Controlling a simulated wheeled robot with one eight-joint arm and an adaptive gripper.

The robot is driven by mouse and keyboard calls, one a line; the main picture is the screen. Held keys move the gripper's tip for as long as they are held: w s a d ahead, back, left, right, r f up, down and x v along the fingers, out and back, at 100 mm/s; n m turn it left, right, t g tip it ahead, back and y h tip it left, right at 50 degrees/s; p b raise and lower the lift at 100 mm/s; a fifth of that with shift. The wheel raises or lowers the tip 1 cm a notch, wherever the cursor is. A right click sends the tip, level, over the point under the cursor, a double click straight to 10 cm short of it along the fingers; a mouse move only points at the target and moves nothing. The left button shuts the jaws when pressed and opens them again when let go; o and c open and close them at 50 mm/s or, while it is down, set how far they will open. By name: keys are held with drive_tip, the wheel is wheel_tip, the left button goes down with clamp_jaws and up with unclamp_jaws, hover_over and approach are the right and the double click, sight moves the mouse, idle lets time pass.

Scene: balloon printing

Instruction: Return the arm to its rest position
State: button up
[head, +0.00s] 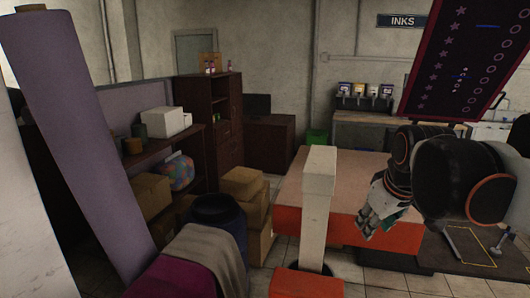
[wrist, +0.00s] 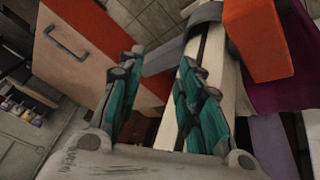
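My arm reaches in from the right of the head view, black with orange rings. My gripper (head: 370,226) is at its end, pointing downward beside the orange-sided table. In the wrist view, my gripper (wrist: 160,62) shows two teal-padded fingers standing apart with nothing held between them. The fingertips are small in the head view. A white post (head: 318,215) stands left of my gripper, apart from it in the head view.
The table (head: 285,215) has a pale top and orange sides. Cardboard boxes (head: 243,184), a dark blue barrel (head: 217,212) and a tall purple roll (head: 75,140) stand left. A dark patterned panel (head: 470,55) is upper right. Some tiled floor shows around the table.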

drive_tip(key=s+a+f+m+t+b, duration=0.1)
drive_tip(key=s+a+f+m+b, duration=0.3)
drive_tip(key=s+f, duration=1)
drive_tip(key=shift+s+a+f+y, duration=0.15)
drive_tip(key=shift+s+f+y, duration=0.2)
drive_tip(key=shift+s, duration=0.5)
